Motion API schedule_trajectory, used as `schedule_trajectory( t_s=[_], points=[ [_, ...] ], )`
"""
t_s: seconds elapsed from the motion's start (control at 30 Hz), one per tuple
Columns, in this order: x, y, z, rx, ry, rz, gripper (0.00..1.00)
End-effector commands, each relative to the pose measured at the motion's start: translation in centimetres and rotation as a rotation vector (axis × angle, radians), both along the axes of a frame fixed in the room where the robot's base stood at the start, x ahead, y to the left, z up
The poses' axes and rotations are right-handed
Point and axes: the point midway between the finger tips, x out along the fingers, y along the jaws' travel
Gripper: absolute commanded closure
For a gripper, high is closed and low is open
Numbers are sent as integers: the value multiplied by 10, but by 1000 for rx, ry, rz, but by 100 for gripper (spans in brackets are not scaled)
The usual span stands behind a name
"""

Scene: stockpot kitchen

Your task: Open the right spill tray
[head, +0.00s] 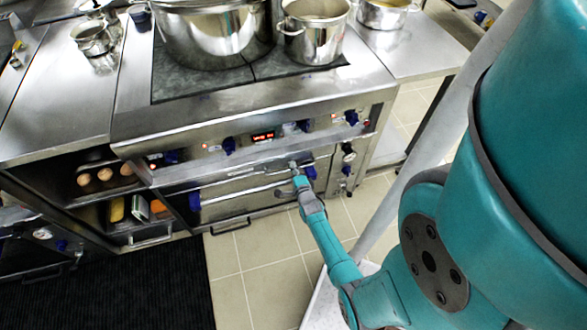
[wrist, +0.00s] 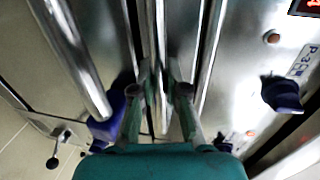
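The right spill tray (head: 262,168) is a slim metal front under the stove's control panel in the head view, seen from above at a slant. It looks closed. My gripper (head: 295,166) is at its right part, pointing at the stove front. In the wrist view my gripper (wrist: 161,88) has its two fingers apart, one on each side of a narrow metal bar or edge (wrist: 155,50) that looks like part of the tray front. Whether the fingers touch it cannot be told. My gripper's body hides part of the front.
An oven handle (wrist: 75,50) with a blue end (wrist: 108,118) runs close beside my gripper. Blue knobs (head: 229,145) line the panel above. Steel pots (head: 315,32) stand on the stove. Tiled floor (head: 262,250) in front is clear; a dark mat (head: 130,285) lies left.

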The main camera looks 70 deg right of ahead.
Motion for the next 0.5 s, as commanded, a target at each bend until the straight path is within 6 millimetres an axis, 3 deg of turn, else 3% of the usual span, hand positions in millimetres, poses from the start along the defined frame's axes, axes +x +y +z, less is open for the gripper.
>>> schedule_trajectory(
  t_s=[0.27, 0.5],
  points=[
    [-4, 5, -1, 2, 1, 0, 100],
    [-31, 37, -2, 4, 3, 0, 100]
  ],
)
